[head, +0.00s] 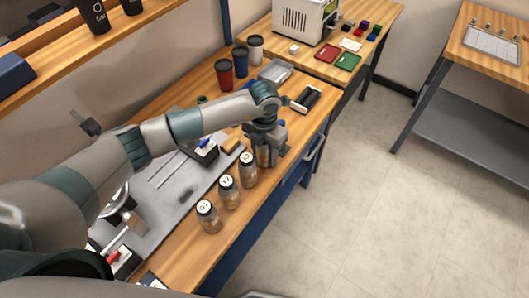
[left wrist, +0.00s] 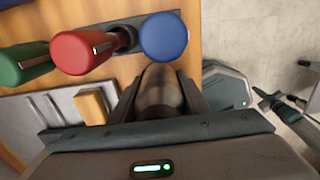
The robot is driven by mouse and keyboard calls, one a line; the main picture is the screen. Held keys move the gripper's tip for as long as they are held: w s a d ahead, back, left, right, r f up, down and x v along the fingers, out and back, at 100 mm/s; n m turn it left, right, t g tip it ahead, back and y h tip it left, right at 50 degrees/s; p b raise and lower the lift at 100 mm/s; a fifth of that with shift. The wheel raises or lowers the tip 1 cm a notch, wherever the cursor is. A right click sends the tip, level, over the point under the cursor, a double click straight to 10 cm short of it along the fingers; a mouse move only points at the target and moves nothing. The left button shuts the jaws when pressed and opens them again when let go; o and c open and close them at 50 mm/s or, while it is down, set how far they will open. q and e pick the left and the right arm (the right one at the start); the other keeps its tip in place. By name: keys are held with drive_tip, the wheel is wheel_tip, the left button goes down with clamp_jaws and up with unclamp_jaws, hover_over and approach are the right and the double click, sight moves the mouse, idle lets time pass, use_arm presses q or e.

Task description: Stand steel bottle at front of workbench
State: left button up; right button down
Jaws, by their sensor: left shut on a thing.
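My left gripper (head: 266,143) is over the front edge strip of the wooden workbench (head: 190,245). It is shut on the steel bottle (head: 265,158), which shows as a brownish metallic body below the fingers. In the left wrist view the steel bottle (left wrist: 160,88) sits between the two fingers, dark and seen from above. The bottle looks upright near the bench's front edge, just beyond a row of jars. The gripper hides its upper part, and I cannot tell whether its base touches the bench. My right gripper is not in view.
Three lidded jars (head: 229,192) stand in a row along the front edge. A grey mat (head: 155,215) lies behind them. Red (left wrist: 82,52), green (left wrist: 25,64) and blue (left wrist: 164,37) rounded items are close to the bottle in the wrist view. Tumblers (head: 225,74) stand farther back.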

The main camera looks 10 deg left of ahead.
use_arm(q)
drive_tip(key=shift+f, duration=0.15)
drive_tip(key=o, duration=1.1)
drive_tip(key=shift+r, duration=0.4)
wheel_tip(320, 180, up, 10)
drive_tip(key=b, duration=0.4)
drive_tip(key=shift+r, duration=0.8)
